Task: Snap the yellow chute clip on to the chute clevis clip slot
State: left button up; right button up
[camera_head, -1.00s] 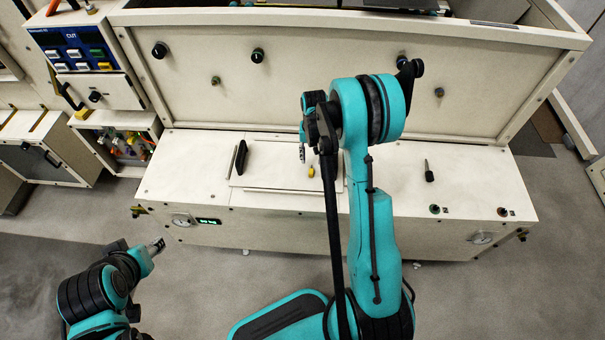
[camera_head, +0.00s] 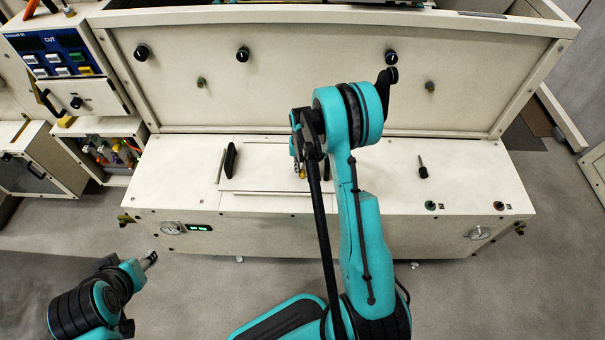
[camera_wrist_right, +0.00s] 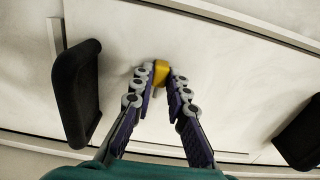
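The small yellow chute clip (camera_wrist_right: 161,72) lies on the pale panel, and it shows as a small yellow spot beside my right gripper in the head view (camera_head: 302,173). My right gripper (camera_wrist_right: 163,77) points down at it, with its two jointed fingers apart. The clip sits between and slightly beyond the fingertips, with a gap visible on the right side; I cannot tell whether the left finger touches it. My left gripper (camera_head: 149,260) is low at the left, away from the bench and empty. I cannot make out the chute clevis or its clip slot.
A black handle (camera_head: 230,160) stands left of the clip on the bench top (camera_head: 385,185). The upright back panel (camera_head: 300,90) with black knobs rises behind. My right arm hides part of the bench.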

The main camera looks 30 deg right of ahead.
aim_at(303, 172)
dwell(0.3)
notch_tip(303, 172, up, 4)
jog(key=shift+r+p, duration=0.25)
jog(key=shift+p, duration=0.95)
jog(key=s+d+r+p, duration=0.3)
jog(key=d+r, duration=0.3)
jog(key=d, duration=0.5)
jog(key=shift+s+r+p, duration=0.25)
jog(key=shift+p, duration=0.1)
jog(key=shift+o, duration=0.6)
grip_shut()
